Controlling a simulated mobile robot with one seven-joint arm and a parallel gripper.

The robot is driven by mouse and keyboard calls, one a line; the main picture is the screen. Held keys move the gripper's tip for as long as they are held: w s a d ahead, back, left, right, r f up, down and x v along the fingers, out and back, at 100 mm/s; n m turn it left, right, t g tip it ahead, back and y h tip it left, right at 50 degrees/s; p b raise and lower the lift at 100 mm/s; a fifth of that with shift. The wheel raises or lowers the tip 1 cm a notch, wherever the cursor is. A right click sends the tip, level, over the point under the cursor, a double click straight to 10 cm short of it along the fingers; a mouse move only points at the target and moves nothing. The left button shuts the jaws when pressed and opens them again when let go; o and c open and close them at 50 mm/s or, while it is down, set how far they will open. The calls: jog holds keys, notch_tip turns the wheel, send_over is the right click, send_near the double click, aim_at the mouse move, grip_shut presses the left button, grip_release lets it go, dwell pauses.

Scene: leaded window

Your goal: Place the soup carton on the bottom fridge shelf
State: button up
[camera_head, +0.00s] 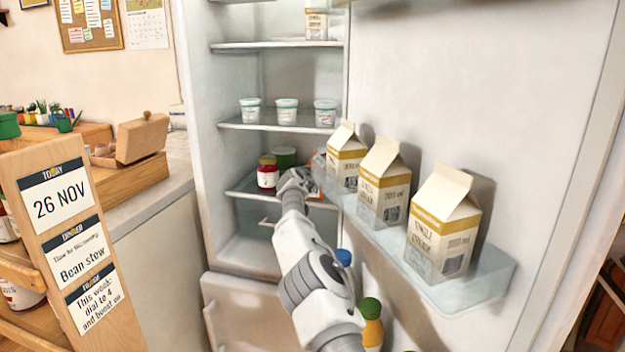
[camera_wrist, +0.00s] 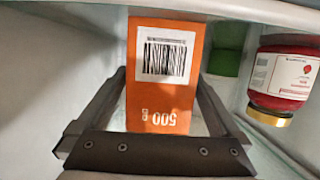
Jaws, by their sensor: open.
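The orange carton (camera_wrist: 180,95), which I take to be the soup carton, shows a white barcode label and "500" upside down in the wrist view. In the head view only orange slivers (camera_head: 315,188) show behind my gripper, on the shelf with the red jar. My gripper (camera_head: 294,178) is open; in the wrist view its two fingers (camera_wrist: 160,80) stand on either side of the carton. Contact cannot be told. The bottom fridge shelf (camera_head: 255,250) lies below and its visible part looks empty.
A red jar (camera_head: 267,174) and a green container (camera_head: 284,157) stand left of my gripper, the jar close by. White tubs (camera_head: 287,111) stand on the shelf above. Cream cartons (camera_head: 383,185) line the open door's shelf (camera_head: 455,297) close to my arm's right.

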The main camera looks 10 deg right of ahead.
jog(key=shift+s+a+r+b, duration=0.25)
jog(key=shift+s+r+b, duration=0.05)
jog(key=shift+s+b, duration=0.15)
jog(key=shift+b+v, duration=0.45)
jog(key=shift+v, duration=0.45)
jog(key=v, duration=0.9)
jog(key=shift+s, duration=0.15)
jog(key=shift+d, duration=0.1)
